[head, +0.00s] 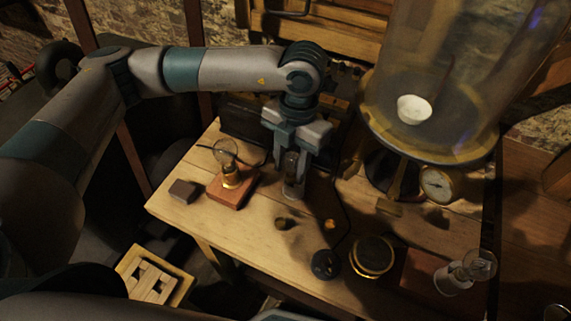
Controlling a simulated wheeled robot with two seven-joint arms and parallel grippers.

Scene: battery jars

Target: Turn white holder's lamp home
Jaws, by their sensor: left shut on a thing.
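A white holder (453,281) stands at the table's front right, with a clear glass lamp (480,264) at its top. I cannot tell how deep that lamp sits. My left gripper (292,186) points down over the middle of the table, well to the left of this holder. It is shut on a small glassy thing (291,160) that looks like a lamp and is mostly hidden between the fingers. Whether something stands under the fingertips is unclear. Another clear lamp (225,152) sits in a brass holder (231,176) on a reddish wooden block (235,190). My right gripper is not in view.
A large glass jar (440,70) on a brass-rimmed stand with a gauge (437,184) fills the back right. A dark block (184,191), a small brass cup (285,223), a black knob (326,264) and a round brass-rimmed piece (371,257) stand on the table (260,249).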

